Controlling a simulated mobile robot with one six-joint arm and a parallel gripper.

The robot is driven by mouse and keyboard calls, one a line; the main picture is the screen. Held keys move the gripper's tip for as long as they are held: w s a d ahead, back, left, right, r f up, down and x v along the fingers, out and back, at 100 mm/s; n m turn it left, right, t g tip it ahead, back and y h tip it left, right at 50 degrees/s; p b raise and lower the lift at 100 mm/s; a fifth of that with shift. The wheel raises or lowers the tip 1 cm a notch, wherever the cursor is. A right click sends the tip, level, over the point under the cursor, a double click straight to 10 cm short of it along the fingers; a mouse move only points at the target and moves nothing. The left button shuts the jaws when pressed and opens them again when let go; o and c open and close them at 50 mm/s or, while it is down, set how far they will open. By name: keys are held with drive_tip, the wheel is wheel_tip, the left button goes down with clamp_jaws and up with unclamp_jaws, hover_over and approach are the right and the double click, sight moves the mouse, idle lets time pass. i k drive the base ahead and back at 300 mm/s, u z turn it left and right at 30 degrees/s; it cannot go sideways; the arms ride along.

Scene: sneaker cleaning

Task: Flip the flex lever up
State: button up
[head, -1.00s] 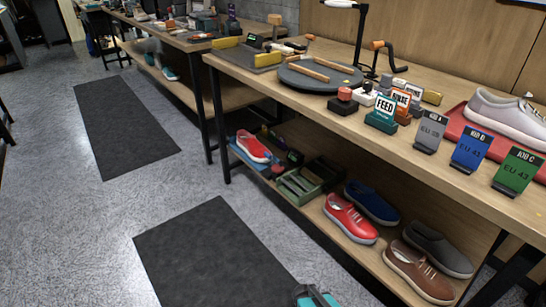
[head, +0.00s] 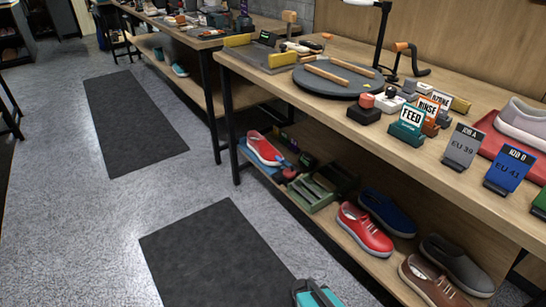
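No part is labelled as the flex lever, so I cannot tell which one it is. A black crank-shaped lever with an orange grip (head: 407,55) rises at the back of the right workbench (head: 300,95), behind a round grey turntable (head: 345,90). An upright wooden-topped handle (head: 289,22) stands at that bench's far left end, near a grey plate with yellow blocks (head: 262,55). My gripper's fingers do not show. Only a teal and grey piece (head: 318,295), possibly part of my arm, shows at the bottom edge, well away from both levers.
A second bench (head: 190,40) stands farther back. Floor with dark mats (head: 215,250) is open at left.

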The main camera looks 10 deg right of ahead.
sight(278, 158)
drive_tip(key=i, duration=0.7)
drive_tip(key=u, duration=0.05)
drive_tip(key=k, duration=0.55)
drive_tip(key=u, duration=0.5)
drive_tip(key=k, duration=0.8)
drive_tip(key=u, duration=0.65)
drive_tip(key=i, duration=1.3)
drive_tip(key=u, duration=0.2)
